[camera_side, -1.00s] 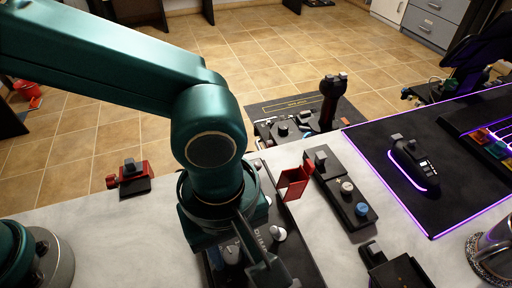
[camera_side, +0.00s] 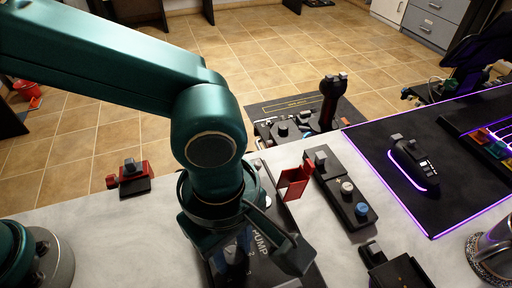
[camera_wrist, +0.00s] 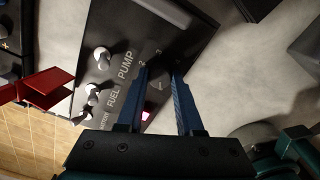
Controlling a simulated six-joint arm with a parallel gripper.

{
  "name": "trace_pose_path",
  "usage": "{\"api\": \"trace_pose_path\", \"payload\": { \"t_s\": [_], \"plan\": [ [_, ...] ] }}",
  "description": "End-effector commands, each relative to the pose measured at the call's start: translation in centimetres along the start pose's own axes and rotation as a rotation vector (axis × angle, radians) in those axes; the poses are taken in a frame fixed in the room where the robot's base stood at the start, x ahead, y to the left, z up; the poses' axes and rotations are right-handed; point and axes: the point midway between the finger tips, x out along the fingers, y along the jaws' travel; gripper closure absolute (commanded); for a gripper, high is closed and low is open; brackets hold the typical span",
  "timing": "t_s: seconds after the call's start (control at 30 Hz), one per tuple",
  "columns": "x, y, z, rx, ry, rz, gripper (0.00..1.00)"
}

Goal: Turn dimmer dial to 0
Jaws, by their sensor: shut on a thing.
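The dark dimmer dial (camera_wrist: 160,77) sits on the black switch panel (camera_wrist: 188,42), which also shows in the side view (camera_side: 311,279). My gripper (camera_wrist: 162,72) has its two blue fingers on either side of the dial and is shut on it. A small pink-lit spot shows on the panel just below the dial in the wrist view. The dial's pointer and scale marks are too dark to read. In the side view my gripper (camera_side: 270,262) is low over the panel, and my own wrist and fingers hide the dial.
Silver toggle switches (camera_wrist: 103,58) stand beside the fuel and pump labels. An open red switch guard (camera_wrist: 48,88) is near them, also in the side view (camera_side: 293,181). A box with knobs (camera_side: 340,188) lies to the right. Bare table (camera_side: 130,235) is at the left.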

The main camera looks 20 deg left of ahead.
Motion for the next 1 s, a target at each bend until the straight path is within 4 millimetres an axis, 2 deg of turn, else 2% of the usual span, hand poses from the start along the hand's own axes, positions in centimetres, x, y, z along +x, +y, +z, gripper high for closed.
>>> {"api": "trace_pose_path", "payload": {
  "t_s": [0.07, 0.1, 0.17, 0.53, 0.8, 1.0],
  "plan": [
    [0.0, 0.0, 0.0, -0.002, 0.000, -0.002, 1.00],
    [0.0, 0.0, 0.0, -0.002, 0.000, -0.002, 0.57],
    [0.0, 0.0, 0.0, -0.002, 0.000, -0.002, 0.34],
    [-0.4, 0.0, 0.0, 0.000, -0.001, 0.000, 0.34],
    [-3.9, 0.1, 0.1, -0.001, -0.003, 0.003, 0.34],
    [-5.1, 0.0, 0.0, -0.001, -0.001, 0.000, 0.34]
  ]
}}
